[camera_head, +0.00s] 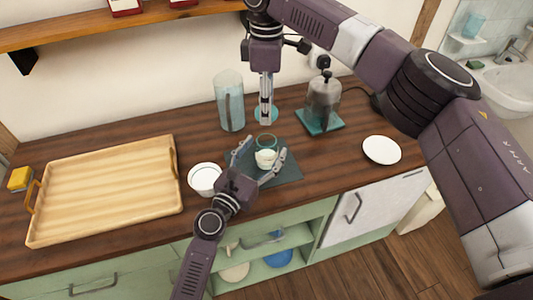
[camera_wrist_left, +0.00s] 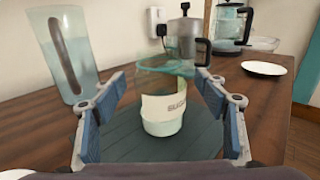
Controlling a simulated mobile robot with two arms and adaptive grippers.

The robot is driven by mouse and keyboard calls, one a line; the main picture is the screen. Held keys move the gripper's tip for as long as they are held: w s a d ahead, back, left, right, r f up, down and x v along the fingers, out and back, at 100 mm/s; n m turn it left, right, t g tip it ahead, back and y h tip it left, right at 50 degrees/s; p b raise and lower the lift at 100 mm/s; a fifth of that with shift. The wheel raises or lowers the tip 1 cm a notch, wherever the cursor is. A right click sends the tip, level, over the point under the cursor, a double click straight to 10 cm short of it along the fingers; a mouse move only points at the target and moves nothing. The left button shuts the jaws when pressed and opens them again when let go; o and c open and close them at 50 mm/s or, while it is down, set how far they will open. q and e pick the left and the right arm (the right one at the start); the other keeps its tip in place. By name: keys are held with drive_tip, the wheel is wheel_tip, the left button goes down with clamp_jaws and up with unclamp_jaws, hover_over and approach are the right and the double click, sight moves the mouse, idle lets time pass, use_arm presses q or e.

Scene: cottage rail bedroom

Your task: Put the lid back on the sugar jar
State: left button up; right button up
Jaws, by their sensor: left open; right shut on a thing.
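The sugar jar (camera_head: 265,158) stands upright on a dark slate mat, with a pale label and a teal glass top part. My right gripper (camera_head: 266,102) points down behind the jar, shut on a small teal round piece (camera_head: 266,115) that looks like the lid. The piece is apart from the jar in the head view. The right gripper does not show in the left wrist view.
A tall glass pitcher (camera_head: 230,100) stands left of the right gripper. A white bowl (camera_head: 205,179) is close to my left wrist. A lidded press (camera_head: 323,92) on a teal base, a white plate (camera_head: 381,150) and a wooden tray (camera_head: 105,190) also share the counter.

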use_arm(q)
drive_tip(key=shift+w+d, duration=0.2)
drive_tip(key=shift+w, duration=0.2)
drive_tip(key=c, duration=1.8)
use_arm(e)
drive_tip(key=shift+f, duration=2.45)
drive_tip(key=shift+f, duration=0.1)
drive_tip(key=shift+f, duration=0.8)
use_arm(q)
clamp_jaws()
use_arm(e)
drive_tip(key=shift+f, duration=0.55)
